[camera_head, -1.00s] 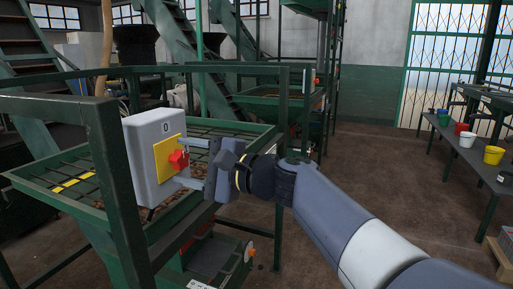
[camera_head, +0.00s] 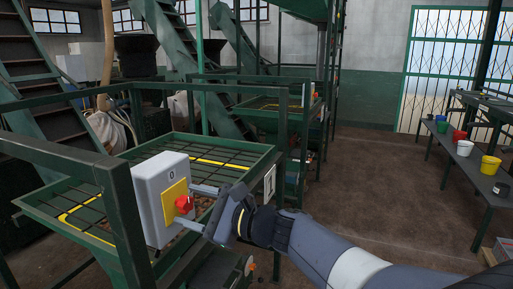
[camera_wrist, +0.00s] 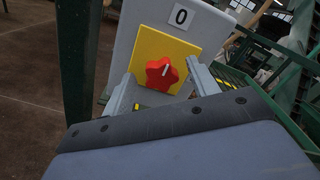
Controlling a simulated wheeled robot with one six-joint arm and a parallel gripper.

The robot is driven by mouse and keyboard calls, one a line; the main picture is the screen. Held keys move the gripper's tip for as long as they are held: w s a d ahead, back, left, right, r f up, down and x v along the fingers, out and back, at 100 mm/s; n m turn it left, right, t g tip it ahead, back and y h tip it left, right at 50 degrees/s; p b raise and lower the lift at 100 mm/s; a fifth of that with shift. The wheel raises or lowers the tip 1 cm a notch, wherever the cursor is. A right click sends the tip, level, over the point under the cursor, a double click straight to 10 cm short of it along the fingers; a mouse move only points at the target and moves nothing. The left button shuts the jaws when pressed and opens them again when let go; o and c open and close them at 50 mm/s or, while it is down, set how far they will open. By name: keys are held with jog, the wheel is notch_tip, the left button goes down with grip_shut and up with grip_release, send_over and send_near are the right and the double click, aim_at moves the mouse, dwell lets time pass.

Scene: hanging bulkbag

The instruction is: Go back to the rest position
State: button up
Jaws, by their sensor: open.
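My gripper (camera_head: 196,208) is open in front of a grey switch box on the green frame. Its two fingers also show in the wrist view (camera_wrist: 160,88), one on each side of a red knob (camera_wrist: 162,74). The knob sits on a yellow plate (camera_wrist: 150,48) on the box, which carries a label "0" (camera_wrist: 180,16). In the head view the red knob (camera_head: 184,205) lies at the fingertips. I cannot tell whether the fingers touch it. A white pointer mark on the knob tilts up and right in the wrist view.
A green hopper with a grid (camera_head: 205,148) stands behind the box, and green rails (camera_head: 50,150) surround it. A table (camera_head: 470,165) with several coloured buckets stands at the right. The brown floor (camera_head: 370,190) between them is clear.

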jog(key=shift+w+r+m+p, duration=0.15)
jog(key=shift+m+p, duration=1.25)
jog(key=shift+p, duration=0.9)
jog(key=shift+s+r+m+p, duration=0.1)
jog(key=shift+m+p, duration=1.3)
jog(key=shift+p, duration=0.9)
jog(key=shift+f+m+p, duration=0.1)
jog(key=shift+m+p, duration=0.7)
jog(key=shift+p, duration=0.45)
jog(key=shift+f, duration=0.1)
